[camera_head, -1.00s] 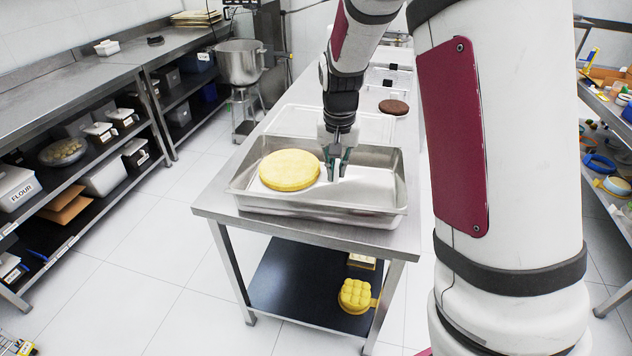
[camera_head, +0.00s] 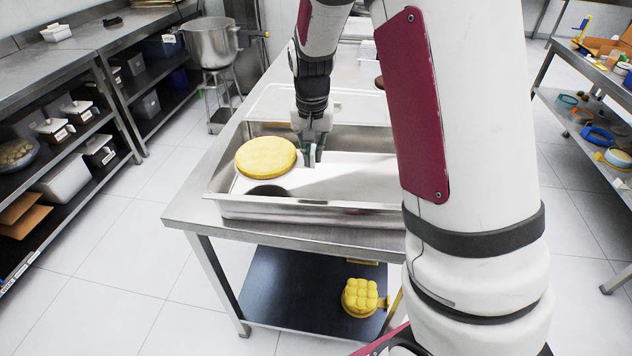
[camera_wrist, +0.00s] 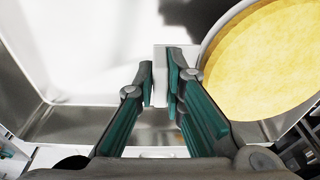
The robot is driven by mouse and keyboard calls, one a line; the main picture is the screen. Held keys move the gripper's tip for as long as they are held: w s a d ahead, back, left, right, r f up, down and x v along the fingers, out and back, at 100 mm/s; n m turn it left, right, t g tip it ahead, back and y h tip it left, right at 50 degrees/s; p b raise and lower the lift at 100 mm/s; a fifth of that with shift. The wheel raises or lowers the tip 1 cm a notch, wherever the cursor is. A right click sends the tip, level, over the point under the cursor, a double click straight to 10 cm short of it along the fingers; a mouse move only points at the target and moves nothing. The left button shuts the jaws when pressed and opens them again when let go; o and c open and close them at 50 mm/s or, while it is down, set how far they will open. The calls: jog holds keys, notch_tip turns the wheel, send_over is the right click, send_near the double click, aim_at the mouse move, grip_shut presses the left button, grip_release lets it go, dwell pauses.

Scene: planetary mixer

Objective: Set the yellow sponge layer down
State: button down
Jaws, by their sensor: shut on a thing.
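The yellow sponge layer (camera_head: 266,157) is a round, flat disc over the left part of a steel tray (camera_head: 300,210). A dark shadow shows below it on the tray floor, apart from it, so it appears held above the floor. My gripper (camera_head: 312,160) is just right of it, over the tray, fingers pointing down. In the wrist view the sponge (camera_wrist: 265,65) is at the right with a pale rim. There my gripper (camera_wrist: 161,85) is shut on a small pale tab at the rim's left; whether the tab joins the rim is hard to tell.
The tray stands on a steel table (camera_head: 190,205). A flatter tray (camera_head: 345,105) lies behind it. A yellow moulded piece (camera_head: 362,298) sits on the lower shelf. A mixing bowl (camera_head: 210,42) on a stand is at the back left. The tray's right part looks empty.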

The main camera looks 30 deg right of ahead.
aim_at(314, 189)
notch_tip(314, 189, down, 9)
jog(key=shift+r, duration=0.15)
jog(key=c, duration=1.7)
grip_release()
jog(key=shift+s, duration=0.1)
jog(key=shift+o, duration=0.2)
jog(key=shift+r, duration=0.15)
jog(key=r, duration=0.3)
jog(key=s+r, duration=0.1)
jog(key=r, duration=0.7)
jog(key=shift+s+a+r, duration=0.15)
jog(key=shift+s+a, duration=0.1)
jog(key=shift+a, duration=0.15)
jog(key=s+a+r+n+t+y, duration=0.15)
jog(key=s+a+r, duration=0.25)
jog(key=s+r, duration=0.65)
jog(key=s+a+r+n+t, duration=0.1)
jog(key=s+r+n, duration=0.1)
jog(key=s, duration=0.5)
jog(key=s+a+r+n+t, duration=0.1)
jog(key=s+r+n, duration=0.1)
jog(key=s, duration=0.6)
jog(key=shift+s+a+r+n+h, duration=0.25)
jog(key=shift+a+r+n+h, duration=0.1)
